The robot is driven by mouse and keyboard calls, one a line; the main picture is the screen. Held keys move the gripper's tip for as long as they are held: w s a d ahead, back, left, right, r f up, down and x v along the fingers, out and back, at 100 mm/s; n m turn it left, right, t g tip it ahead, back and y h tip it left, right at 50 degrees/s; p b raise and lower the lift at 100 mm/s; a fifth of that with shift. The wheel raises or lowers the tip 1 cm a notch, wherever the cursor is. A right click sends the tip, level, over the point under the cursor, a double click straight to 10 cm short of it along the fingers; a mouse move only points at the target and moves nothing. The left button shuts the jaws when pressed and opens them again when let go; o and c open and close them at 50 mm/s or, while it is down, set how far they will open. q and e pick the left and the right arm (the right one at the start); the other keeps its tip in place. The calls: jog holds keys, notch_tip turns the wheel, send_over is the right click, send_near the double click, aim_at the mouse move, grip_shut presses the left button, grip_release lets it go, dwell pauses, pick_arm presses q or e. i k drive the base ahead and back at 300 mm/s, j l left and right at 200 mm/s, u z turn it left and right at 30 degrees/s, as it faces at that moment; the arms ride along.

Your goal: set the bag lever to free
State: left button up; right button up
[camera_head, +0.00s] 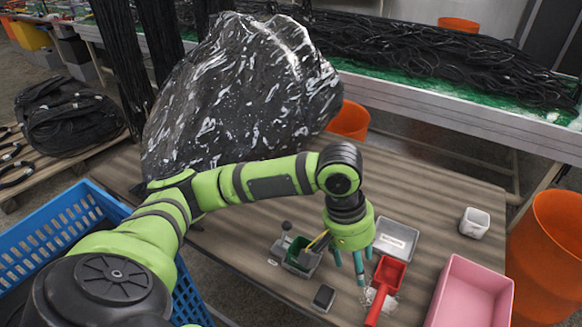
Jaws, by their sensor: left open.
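A small grey device (303,268) with a green inset stands on the wooden table. A short lever with a dark round knob (286,226) rises from its left side, and a yellow stick-like part (319,240) leans at its right. I cannot read any lever marking. My left gripper (353,271) hangs just right of the device, its teal fingers pointing down, apart and empty. It is close to the yellow part; I cannot tell whether they touch. A large glossy black bag-like mass (235,95) stands behind my left arm. My right gripper is out of view.
A red scoop (386,275), a grey tray (396,239) and a small dark box (323,298) lie near the gripper. A pink bin (470,292) and a white cup (474,222) are right. A blue crate (40,240) is left; orange buckets (548,250) flank the table (440,190).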

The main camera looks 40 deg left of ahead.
aim_at(286, 226)
jog(key=u, duration=1.25)
